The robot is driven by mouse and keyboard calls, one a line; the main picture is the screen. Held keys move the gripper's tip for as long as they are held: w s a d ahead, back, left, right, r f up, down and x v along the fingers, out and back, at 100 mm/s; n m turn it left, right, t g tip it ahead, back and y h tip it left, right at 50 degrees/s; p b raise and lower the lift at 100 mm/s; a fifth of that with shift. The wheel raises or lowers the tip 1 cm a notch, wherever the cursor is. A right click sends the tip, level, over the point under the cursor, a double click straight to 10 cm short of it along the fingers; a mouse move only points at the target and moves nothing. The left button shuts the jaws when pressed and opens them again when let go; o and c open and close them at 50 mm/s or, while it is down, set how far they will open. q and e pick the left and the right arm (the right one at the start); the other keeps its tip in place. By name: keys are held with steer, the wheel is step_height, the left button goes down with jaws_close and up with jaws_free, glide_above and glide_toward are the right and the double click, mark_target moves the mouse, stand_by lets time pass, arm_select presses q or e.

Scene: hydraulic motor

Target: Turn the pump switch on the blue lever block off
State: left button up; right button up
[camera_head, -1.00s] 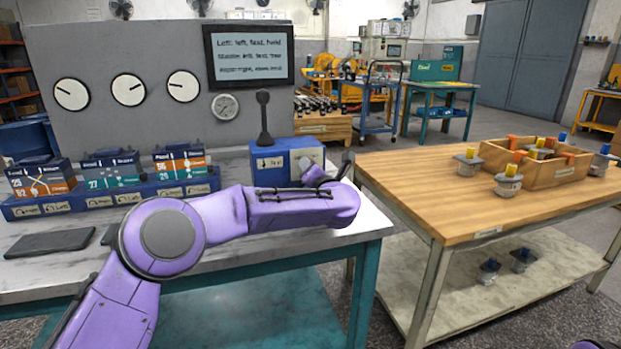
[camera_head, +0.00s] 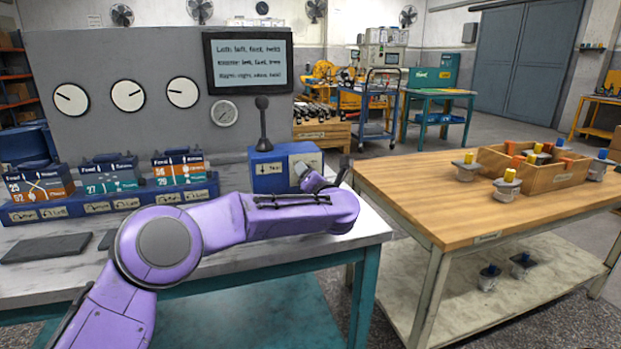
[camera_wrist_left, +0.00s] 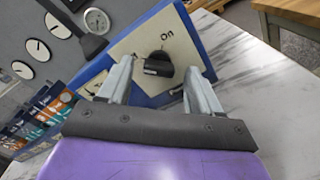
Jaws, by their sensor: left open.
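The blue lever block (camera_head: 268,173) stands on the near bench, with a black lever (camera_head: 263,125) upright on top. Its pale side panel (camera_wrist_left: 191,42) shows in the left wrist view. A dark round pump switch (camera_wrist_left: 158,65) sits on that panel, with the word "On" to its upper right; other lettering is partly hidden. My left gripper (camera_wrist_left: 160,84) is open. Its two fingers are on either side of the switch in the wrist view; I cannot tell if they touch it. In the head view the gripper (camera_head: 325,172) is at the block's right side, partly hidden by my arm.
Several valve blocks (camera_head: 110,172) stand on a blue rack at the left of the bench. A grey panel with gauges (camera_head: 128,95) and a screen (camera_head: 248,62) rises behind. A wooden table (camera_head: 430,190) with a crate (camera_head: 545,177) stands to the right, across a gap.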

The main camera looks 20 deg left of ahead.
arm_select(q)
steer(key=v, duration=1)
steer(key=shift+s+d, duration=0.25)
steer(key=shift+s, duration=0.05)
